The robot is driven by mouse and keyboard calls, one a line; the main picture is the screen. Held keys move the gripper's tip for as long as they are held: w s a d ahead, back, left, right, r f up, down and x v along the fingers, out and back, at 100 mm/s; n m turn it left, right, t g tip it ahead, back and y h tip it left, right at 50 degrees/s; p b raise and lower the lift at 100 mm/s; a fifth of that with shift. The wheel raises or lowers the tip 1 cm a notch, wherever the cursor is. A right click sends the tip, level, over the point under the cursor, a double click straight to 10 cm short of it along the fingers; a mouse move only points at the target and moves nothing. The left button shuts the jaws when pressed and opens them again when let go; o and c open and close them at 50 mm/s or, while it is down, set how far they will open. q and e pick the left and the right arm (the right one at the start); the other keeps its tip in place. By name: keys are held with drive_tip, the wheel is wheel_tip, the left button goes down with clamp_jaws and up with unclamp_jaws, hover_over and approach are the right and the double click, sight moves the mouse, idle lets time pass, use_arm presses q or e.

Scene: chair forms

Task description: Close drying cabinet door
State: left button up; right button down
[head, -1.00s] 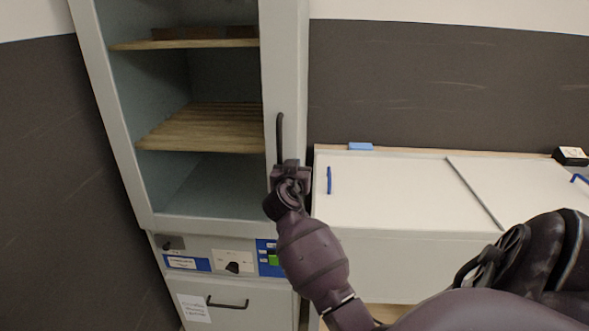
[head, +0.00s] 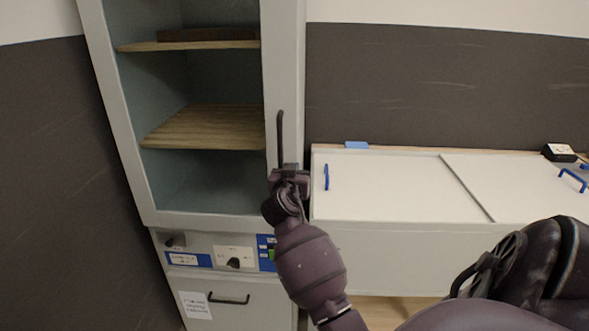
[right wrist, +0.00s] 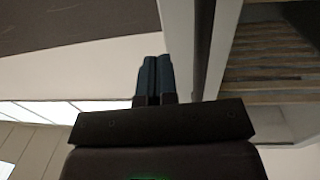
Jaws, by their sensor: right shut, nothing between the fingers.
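The drying cabinet (head: 225,300) stands at the left in the head view. Its pale-framed door (head: 285,60) has a wide pane through which wooden shelves show. The door looks about in line with the cabinet front; I cannot tell whether it is fully shut. A dark vertical handle (head: 280,135) is on the door's right side. My right gripper (head: 287,172) is at the handle's lower end, shut and empty; contact is unclear. In the right wrist view its fingers (right wrist: 154,78) are together, left of a dark upright bar, probably the handle. My left gripper is out of view.
A white chest-like unit (head: 390,185) with blue handles stands right of the cabinet, close to my right forearm. A blue block (head: 356,145) and a small black box (head: 559,152) lie along its back edge. The cabinet's control panel (head: 215,252) is below the door.

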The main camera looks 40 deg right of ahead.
drive_tip(key=v, duration=0.8)
drive_tip(key=shift+s+b, duration=0.45)
drive_tip(key=shift+s, duration=0.05)
drive_tip(key=shift+a+f, duration=0.1)
drive_tip(key=w+a+f+n+t+y, duration=0.2)
drive_tip(key=w+a+n+t+y, duration=0.2)
drive_tip(key=a+n+t+y, duration=0.15)
drive_tip(key=s+a+f+n+y, duration=0.2)
drive_tip(key=a+f+n+y, duration=0.4)
drive_tip(key=f, duration=0.3)
drive_tip(key=s+a+f+g+y, duration=0.1)
drive_tip(key=s+a+f+g, duration=0.1)
drive_tip(key=s+f, duration=0.7)
drive_tip(key=s+a+f+g+y, duration=0.2)
drive_tip(key=s+a+f, duration=0.1)
drive_tip(key=s+f, duration=0.7)
drive_tip(key=s, duration=0.2)
drive_tip(key=shift+s+a+f, duration=0.15)
drive_tip(key=shift+s+a, duration=0.1)
drive_tip(key=shift+a, duration=0.05)
